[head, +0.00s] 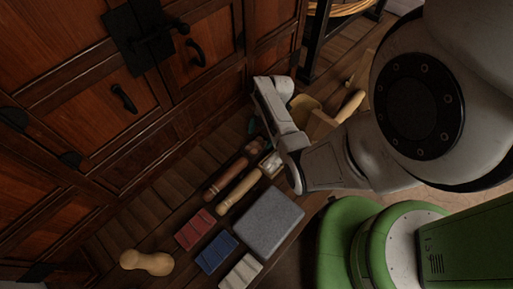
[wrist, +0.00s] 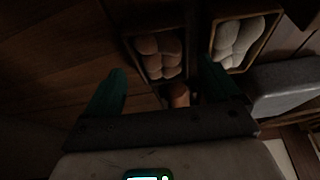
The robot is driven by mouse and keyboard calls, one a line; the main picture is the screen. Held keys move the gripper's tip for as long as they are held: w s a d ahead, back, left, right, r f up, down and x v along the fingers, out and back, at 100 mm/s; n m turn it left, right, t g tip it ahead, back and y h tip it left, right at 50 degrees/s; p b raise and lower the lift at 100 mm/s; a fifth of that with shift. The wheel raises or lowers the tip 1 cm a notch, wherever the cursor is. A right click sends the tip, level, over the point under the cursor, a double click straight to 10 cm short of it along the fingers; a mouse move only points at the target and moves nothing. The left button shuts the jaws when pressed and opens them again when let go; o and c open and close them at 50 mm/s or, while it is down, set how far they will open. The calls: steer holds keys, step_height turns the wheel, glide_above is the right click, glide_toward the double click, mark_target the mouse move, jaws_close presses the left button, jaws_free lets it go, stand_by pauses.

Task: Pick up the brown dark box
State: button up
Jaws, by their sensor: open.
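In the wrist view, a dark brown box (wrist: 160,76) with several rounded brown lumps in it lies ahead of my gripper (wrist: 160,82). The box shows between my two teal fingers, which are spread apart with nothing held. I cannot tell the exact gap between the fingertips and the box.
Beside the dark box is another box with pale lumps (wrist: 238,42). The wooden cabinet (head: 110,95) stands close at left.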

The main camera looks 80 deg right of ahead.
mark_target(255, 149)
steer(key=b+x, duration=0.1)
steer(key=x, duration=0.3)
steer(key=shift+w+a+f, duration=0.15)
steer(key=shift+a+f, duration=0.05)
steer(key=shift+f, duration=0.15)
steer(key=shift+f, duration=0.1)
steer(key=c, duration=0.8)
